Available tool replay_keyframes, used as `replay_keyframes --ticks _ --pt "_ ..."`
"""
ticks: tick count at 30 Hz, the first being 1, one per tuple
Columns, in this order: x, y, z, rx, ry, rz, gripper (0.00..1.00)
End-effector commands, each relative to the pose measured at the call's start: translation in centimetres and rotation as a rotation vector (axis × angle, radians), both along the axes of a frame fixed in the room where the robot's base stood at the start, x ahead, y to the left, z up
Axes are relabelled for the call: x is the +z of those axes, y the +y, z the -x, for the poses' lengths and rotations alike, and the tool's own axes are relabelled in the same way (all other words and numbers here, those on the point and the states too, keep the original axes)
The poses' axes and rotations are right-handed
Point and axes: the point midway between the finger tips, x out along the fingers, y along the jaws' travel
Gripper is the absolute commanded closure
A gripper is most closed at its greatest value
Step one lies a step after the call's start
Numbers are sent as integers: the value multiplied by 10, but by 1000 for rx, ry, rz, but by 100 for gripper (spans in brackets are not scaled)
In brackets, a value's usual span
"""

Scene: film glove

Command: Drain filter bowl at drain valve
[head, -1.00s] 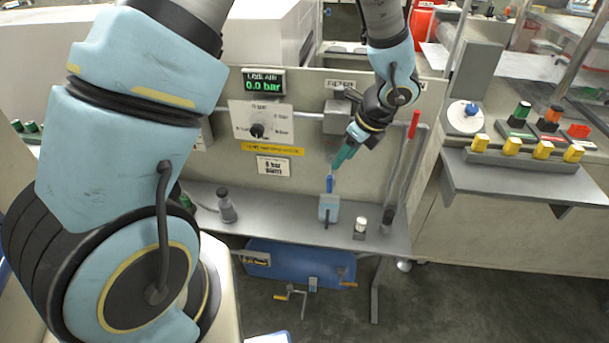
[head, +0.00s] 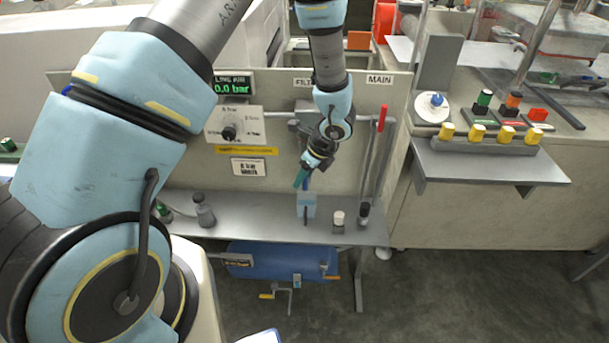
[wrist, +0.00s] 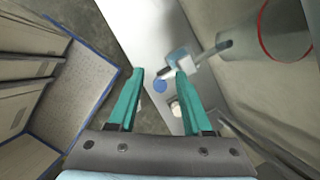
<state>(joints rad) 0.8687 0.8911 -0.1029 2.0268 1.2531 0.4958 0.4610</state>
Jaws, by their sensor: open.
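The filter bowl (wrist: 270,35), a translucent cup with a red ring, shows at the upper right of the wrist view. A small grey stem, seemingly the drain valve (wrist: 224,45), sticks out of its lower end. In the head view my arm hides most of the bowl under the filter label. My gripper (head: 300,181) has teal fingers, tilted down in front of the panel above the shelf. In the wrist view my gripper (wrist: 160,73) is open and empty, with the stem apart from it, beyond the right fingertip. A light blue cup (head: 307,206) stands on the shelf below.
The grey shelf (head: 260,218) also carries a grey bottle (head: 204,211) and a white-topped knob (head: 338,219). A red-handled lever (head: 382,118) stands at right. The gauge reads 0.0 bar (head: 232,85). A blue tank (head: 285,260) lies below the shelf.

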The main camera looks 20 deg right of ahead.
Motion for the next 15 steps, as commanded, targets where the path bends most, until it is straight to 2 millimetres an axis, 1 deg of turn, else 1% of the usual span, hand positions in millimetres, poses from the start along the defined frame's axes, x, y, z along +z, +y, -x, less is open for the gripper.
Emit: replay_keyframes --ticks 2,15 --pt "0 0 0 0 0 0 52" --pt "0 0 0 0 0 0 100"
